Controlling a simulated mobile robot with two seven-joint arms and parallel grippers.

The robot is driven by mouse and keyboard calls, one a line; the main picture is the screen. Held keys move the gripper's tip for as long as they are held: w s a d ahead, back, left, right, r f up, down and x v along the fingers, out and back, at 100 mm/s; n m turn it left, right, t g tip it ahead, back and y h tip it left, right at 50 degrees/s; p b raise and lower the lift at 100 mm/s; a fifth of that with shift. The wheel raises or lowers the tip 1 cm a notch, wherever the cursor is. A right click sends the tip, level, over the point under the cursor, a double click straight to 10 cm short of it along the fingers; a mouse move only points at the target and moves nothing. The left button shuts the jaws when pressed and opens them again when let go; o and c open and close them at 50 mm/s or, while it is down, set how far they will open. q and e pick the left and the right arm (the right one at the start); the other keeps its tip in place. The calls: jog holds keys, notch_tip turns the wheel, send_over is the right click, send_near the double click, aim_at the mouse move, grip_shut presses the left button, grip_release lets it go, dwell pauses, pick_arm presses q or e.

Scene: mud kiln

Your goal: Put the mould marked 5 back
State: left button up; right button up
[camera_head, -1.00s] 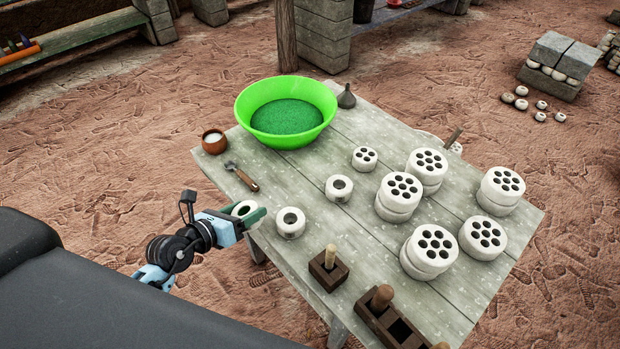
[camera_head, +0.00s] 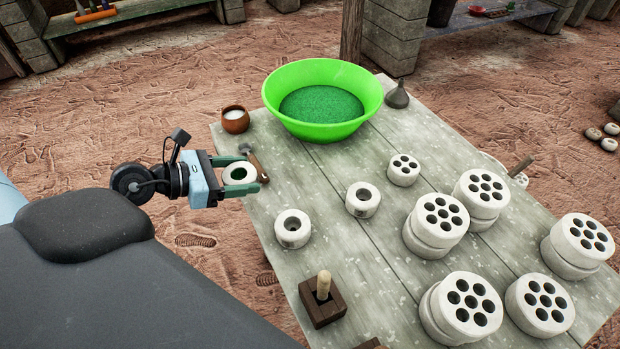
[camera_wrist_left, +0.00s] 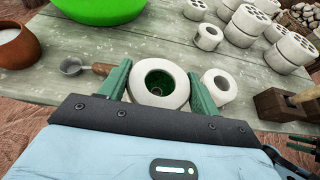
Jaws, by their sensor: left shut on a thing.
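My left gripper (camera_head: 250,172) is shut on a round white mould (camera_head: 231,181) with a wide central hole, held at the table's left edge. In the left wrist view the mould (camera_wrist_left: 160,99) sits between the green fingers, its inside showing green. No number on it can be read. My right gripper is not visible in the head view.
A green bowl of green grains (camera_head: 322,128) stands at the back. A brown cup (camera_head: 235,121) and a small ladle (camera_head: 252,158) lie near the gripper. Several many-holed white moulds (camera_head: 436,225) fill the right side. A wooden block with a peg (camera_head: 322,302) is in front.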

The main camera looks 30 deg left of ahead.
aim_at(250, 180)
pick_arm(q)
jog(key=w+d, duration=0.3)
jog(key=w+d+p, duration=0.1)
jog(key=w+d, duration=0.2)
jog(key=w, duration=0.1)
jog(key=w+d+f, duration=0.1)
jog(key=w+d, duration=0.2)
jog(key=w, duration=0.1)
jog(key=shift+d+f+p, duration=0.1)
jog(key=shift+d+p, duration=0.2)
jog(key=shift+p, duration=0.05)
jog(key=shift+f+b, duration=0.35)
jog(key=shift+f, duration=1.45)
jog(key=shift+f, duration=0.15)
jog(key=o, duration=1.1)
jog(key=shift+s, duration=0.1)
jog(key=shift+s+a+r, duration=0.1)
jog(key=shift+s+r, duration=0.05)
jog(key=shift+r, duration=0.05)
jog(key=v, duration=1.1)
jog(key=shift+s+a+r, duration=0.1)
jog(key=shift+s+a, duration=0.15)
